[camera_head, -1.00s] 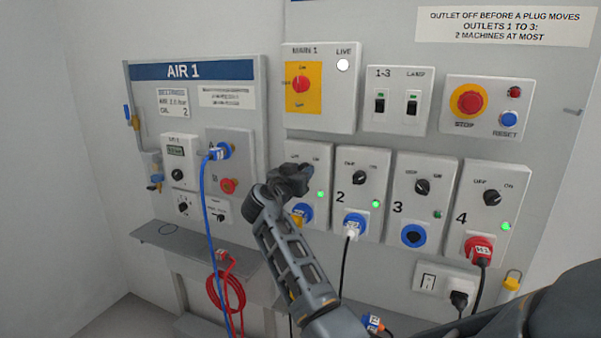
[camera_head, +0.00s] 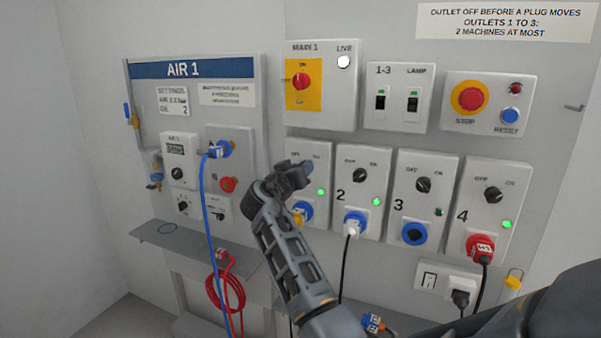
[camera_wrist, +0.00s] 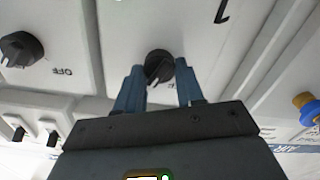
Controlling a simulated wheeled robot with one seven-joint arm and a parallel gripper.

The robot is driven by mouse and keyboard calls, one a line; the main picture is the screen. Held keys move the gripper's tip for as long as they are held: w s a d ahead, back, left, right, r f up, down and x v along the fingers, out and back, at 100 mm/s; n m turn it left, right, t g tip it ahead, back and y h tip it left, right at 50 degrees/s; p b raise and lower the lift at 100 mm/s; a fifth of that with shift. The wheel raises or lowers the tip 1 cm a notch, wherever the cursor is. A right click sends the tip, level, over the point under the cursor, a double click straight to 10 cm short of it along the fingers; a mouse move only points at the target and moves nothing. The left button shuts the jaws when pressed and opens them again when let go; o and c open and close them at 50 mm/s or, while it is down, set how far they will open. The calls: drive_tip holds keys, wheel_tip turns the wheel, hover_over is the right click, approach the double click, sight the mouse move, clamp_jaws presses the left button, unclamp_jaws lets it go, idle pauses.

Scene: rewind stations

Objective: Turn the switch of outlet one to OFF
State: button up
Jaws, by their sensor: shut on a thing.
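The outlet one box (camera_head: 318,158) is at the left of the row of outlets. Its green lamp (camera_head: 320,192) is lit. My gripper (camera_head: 300,170) is in front of this box and hides its switch in the head view. In the wrist view, which is upside down, the black switch knob of outlet one (camera_wrist: 158,66) sits between the two fingertips of my gripper (camera_wrist: 160,84). The gripper is shut on the knob. The knob's white mark points down and left in that picture, away from the partly covered OFF print.
Outlet two (camera_head: 358,175), with a white plug and lit lamp, stands close on the right. Outlets three (camera_head: 420,170) and four (camera_head: 490,175) follow. The main switch box (camera_head: 322,105) is just above. A blue air hose (camera_head: 206,235) hangs at the left.

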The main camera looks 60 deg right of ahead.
drive_tip(key=shift+w+f+n+p, duration=0.1)
drive_tip(key=shift+n+p, duration=1.05)
drive_tip(key=shift+n, duration=2.35)
drive_tip(key=shift+w+n+p, duration=0.1)
drive_tip(key=shift+n+p, duration=1.05)
drive_tip(key=shift+n, duration=2.35)
drive_tip(key=shift+f, duration=0.1)
drive_tip(key=shift+a, duration=0.1)
drive_tip(key=o, duration=1)
drive_tip(key=shift+o, duration=0.2)
drive_tip(key=a+b, duration=0.1)
drive_tip(key=a, duration=0.6)
drive_tip(key=shift+s+a+b, duration=0.35)
